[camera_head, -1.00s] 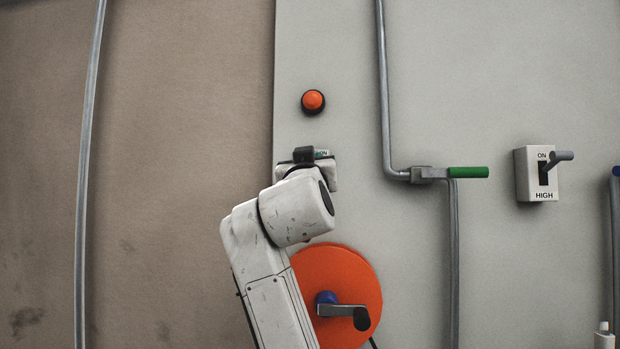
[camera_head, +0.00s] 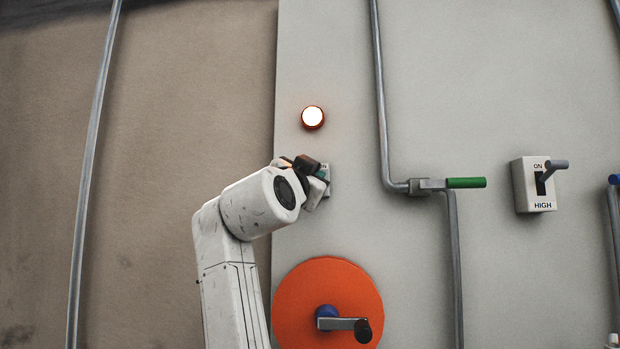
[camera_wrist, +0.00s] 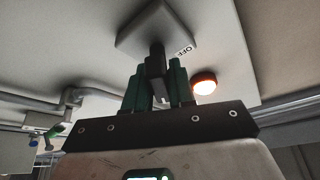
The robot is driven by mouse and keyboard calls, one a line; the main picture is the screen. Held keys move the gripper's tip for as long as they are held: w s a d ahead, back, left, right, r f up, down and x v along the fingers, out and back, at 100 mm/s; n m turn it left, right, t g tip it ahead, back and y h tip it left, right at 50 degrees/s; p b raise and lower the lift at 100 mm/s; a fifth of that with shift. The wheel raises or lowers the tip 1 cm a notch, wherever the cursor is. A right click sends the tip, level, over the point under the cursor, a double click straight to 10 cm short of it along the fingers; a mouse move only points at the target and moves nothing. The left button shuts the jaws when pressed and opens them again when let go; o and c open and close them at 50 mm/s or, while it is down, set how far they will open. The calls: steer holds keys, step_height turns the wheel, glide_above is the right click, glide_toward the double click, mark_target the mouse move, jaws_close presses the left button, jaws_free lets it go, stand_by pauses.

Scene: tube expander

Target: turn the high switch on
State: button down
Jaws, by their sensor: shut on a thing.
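The switch labelled HIGH (camera_head: 535,194) is a white box on the grey panel at the right of the head view. Its grey lever (camera_head: 556,165) sticks out to the right at the height of the ON mark. My gripper (camera_head: 315,178) is far left of it, at another switch box (camera_head: 326,183) that it mostly hides. In the wrist view, my gripper's green fingers (camera_wrist: 158,84) are shut on this box's dark lever (camera_wrist: 155,62). That box (camera_wrist: 165,25) shows an OFF mark; its name is hidden.
A round lamp (camera_head: 313,117) glows above my gripper. An orange wheel with a crank (camera_head: 328,283) is below. A pipe with a green-handled valve (camera_head: 466,183) stands between my gripper and the HIGH switch. A blue-tipped handle (camera_head: 614,180) is at the right edge.

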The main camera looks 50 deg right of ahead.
stand_by(0.4)
steer(key=c, duration=1)
jaws_free()
steer(key=shift+c, duration=0.2)
steer(key=b+v, duration=0.3)
steer(key=v, duration=0.7)
steer(key=shift+a, duration=0.35)
steer(key=shift+s+f, duration=0.15)
